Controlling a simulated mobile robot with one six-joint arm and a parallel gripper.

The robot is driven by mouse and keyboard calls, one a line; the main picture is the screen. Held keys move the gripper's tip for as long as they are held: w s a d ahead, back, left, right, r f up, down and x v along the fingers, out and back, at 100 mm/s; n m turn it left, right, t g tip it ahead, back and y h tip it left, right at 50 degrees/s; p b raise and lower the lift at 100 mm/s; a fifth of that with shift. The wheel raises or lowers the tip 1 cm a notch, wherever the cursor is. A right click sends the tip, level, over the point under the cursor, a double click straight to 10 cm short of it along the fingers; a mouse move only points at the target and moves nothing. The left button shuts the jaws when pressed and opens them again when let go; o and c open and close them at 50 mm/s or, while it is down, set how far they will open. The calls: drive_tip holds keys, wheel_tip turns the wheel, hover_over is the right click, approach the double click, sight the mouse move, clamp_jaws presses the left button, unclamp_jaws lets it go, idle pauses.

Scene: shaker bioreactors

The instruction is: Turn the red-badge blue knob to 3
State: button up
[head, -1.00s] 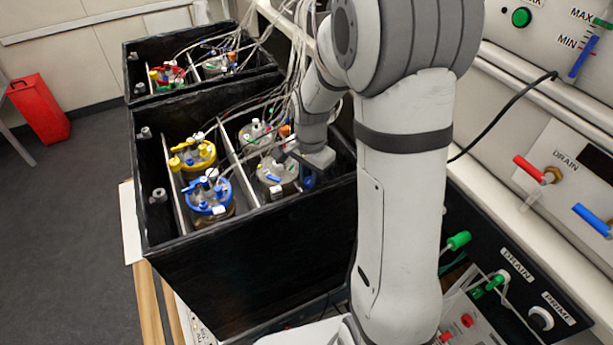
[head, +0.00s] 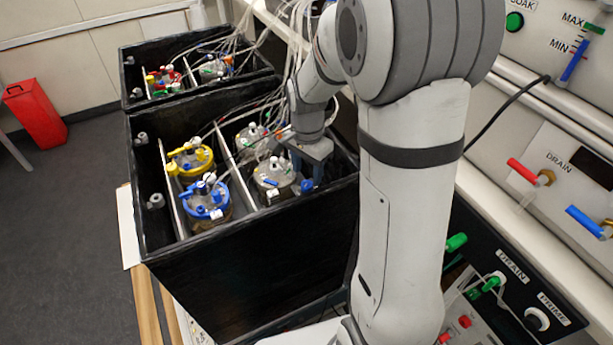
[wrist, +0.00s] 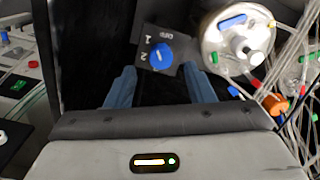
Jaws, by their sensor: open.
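A blue knob (wrist: 160,54) sits on a small dark plate marked OFF, 1 and 2 in the wrist view. A small light mark shows on the knob, but I cannot tell which setting it points to. I see no 3 and no red badge by it. My gripper (wrist: 158,74) is open, its two blue fingers on either side of the lower part of the plate, apart from the knob. In the head view my gripper (head: 308,172) points down into the near black box (head: 250,243) at its right end. The knob is hidden there.
A steel-lidded vessel (wrist: 235,38) with tubes stands right beside the plate. Blue-ringed (head: 207,203) and yellow-ringed (head: 190,160) vessels stand left of a divider. A second black box (head: 128,75) is behind. Loose tubes (wrist: 298,100) hang close to my right finger.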

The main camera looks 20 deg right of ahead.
sight(307, 184)
drive_tip(key=shift+r, duration=1.95)
drive_tip(key=shift+r+p, duration=0.1)
drive_tip(key=shift+p, duration=0.3)
drive_tip(key=shift+r+p, duration=0.15)
drive_tip(key=shift+p, duration=1.35)
drive_tip(key=shift+f+p, duration=0.45)
drive_tip(key=shift+f, duration=0.15)
wheel_tip(307, 184, down, 8)
drive_tip(key=shift+r+b, duration=0.15)
drive_tip(key=shift+b, duration=0.35)
drive_tip(key=shift+c, duration=0.3)
drive_tip(key=c, duration=0.9)
